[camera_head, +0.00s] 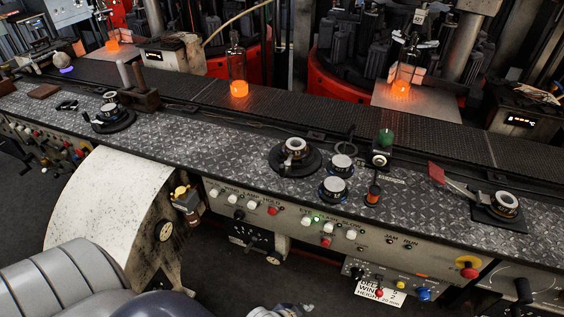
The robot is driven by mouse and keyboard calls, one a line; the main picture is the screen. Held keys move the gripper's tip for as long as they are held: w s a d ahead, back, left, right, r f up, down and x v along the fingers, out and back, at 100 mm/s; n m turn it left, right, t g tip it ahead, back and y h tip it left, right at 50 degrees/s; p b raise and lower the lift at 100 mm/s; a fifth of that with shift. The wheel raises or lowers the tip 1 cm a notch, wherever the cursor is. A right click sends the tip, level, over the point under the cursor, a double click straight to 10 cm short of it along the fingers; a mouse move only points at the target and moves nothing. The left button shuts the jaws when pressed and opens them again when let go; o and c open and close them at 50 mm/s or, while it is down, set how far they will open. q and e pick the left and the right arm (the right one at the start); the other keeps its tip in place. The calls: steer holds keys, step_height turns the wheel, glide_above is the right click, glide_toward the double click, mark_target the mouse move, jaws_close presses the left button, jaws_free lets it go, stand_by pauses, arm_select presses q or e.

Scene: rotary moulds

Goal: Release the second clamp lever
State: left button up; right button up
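A lever with a flat red handle (436,172) and a pale metal arm lies across the patterned metal deck at the right. Its arm runs to a round dial-like fitting (505,203) on a dark square base. I take this for a clamp lever, but cannot tell whether it is the second one or whether it is clamped. Similar round fittings stand at the middle (295,148) and left (109,98) of the deck. Neither gripper can be made out. Grey rounded parts of mine fill the lower left corner.
Glowing orange glass shows on the conveyor (300,107) and behind it. A green-topped post (386,138) and blue-ringed knobs (334,188) stand mid-deck. Button panels (290,215) line the front. A pale curved cover (105,205) juts forward at left. Dark floor lies in front.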

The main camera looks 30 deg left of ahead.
arm_select(q)
steer(key=w+d+r+m+t+h, duration=0.1)
steer(key=w+d+r+t, duration=0.3)
steer(key=r, duration=0.6)
steer(key=w+d+r+m+t+h, duration=0.1)
steer(key=w+d+r+h, duration=0.1)
steer(key=w+r, duration=0.5)
steer(key=w+a+r+n+t+y, duration=0.15)
steer(key=r+t, duration=0.35)
steer(key=r, duration=0.5)
steer(key=w+a+r+n+t+y, duration=0.1)
steer(key=w+r+n+t+y, duration=0.25)
steer(key=r, duration=0.65)
steer(key=a+r+n+t+y+p, duration=0.1)
steer(key=a+r+n+t+y, duration=0.1)
steer(key=a+r+n+y, duration=0.4)
steer(key=n+g+y, duration=0.6)
steer(key=g+y, duration=0.4)
steer(key=g, duration=0.3)
glide_toward(283, 169)
steer(key=p+x, duration=0.2)
steer(key=x, duration=0.8)
steer(key=shift+w+a+r, duration=0.1)
steer(key=shift+w+a, duration=0.15)
steer(key=shift+a, duration=0.1)
arm_select(e)
steer(key=r, duration=0.3)
steer(key=shift+w+d+r, duration=0.2)
steer(key=shift+d, duration=0.2)
